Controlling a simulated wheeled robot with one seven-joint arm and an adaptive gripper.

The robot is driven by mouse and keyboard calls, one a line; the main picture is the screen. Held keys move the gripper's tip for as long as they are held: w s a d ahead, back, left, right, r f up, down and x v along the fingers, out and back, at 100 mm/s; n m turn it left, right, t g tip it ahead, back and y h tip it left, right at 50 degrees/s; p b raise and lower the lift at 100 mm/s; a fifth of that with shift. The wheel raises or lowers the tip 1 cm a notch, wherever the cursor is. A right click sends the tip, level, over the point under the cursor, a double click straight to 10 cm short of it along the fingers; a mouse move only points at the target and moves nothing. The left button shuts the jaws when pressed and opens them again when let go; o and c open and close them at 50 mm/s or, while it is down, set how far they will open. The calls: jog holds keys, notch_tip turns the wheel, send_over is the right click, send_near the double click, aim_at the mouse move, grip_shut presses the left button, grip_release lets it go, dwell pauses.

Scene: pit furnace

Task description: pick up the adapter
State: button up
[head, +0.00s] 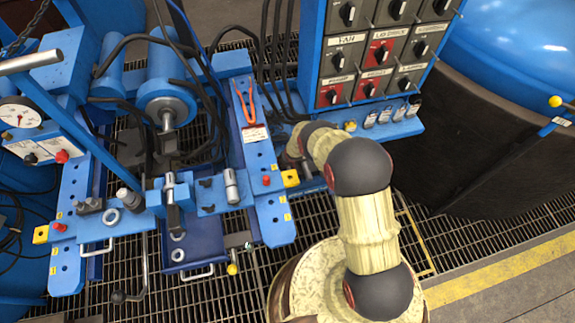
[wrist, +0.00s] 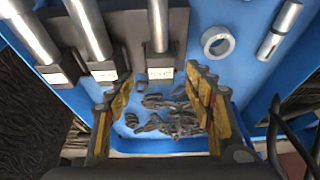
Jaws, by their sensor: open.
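My gripper (wrist: 156,88) is open in the wrist view, with its yellow-padded fingers apart and nothing held between them. Ahead of it three metal rods stand in dark holders with white labels: a left rod (wrist: 32,32), a middle rod (wrist: 88,28) and a right rod (wrist: 159,25). A grey ring (wrist: 217,41) and a metal cylinder (wrist: 279,32) lie on the blue surface to the right. I cannot tell which of these is the adapter, as the labels are too blurred to read. In the head view my gripper is hidden beyond my arm.
A heap of dark scraps (wrist: 168,115) lies on the blue surface between the fingers in the picture. A dark cable (wrist: 295,128) runs at the right. In the head view, a control panel (head: 373,52) stands near my arm, and a blue press frame (head: 262,150) stands left of it.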

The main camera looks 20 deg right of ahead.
jog(key=b+x, duration=0.1)
jog(key=x, duration=0.2)
jog(key=shift+f, duration=0.25)
jog(key=shift+r, duration=0.1)
jog(key=shift+c, duration=1.1)
jog(key=c, duration=1.1)
grip_shut()
jog(key=shift+w+r, duration=0.1)
jog(key=shift+w, duration=0.1)
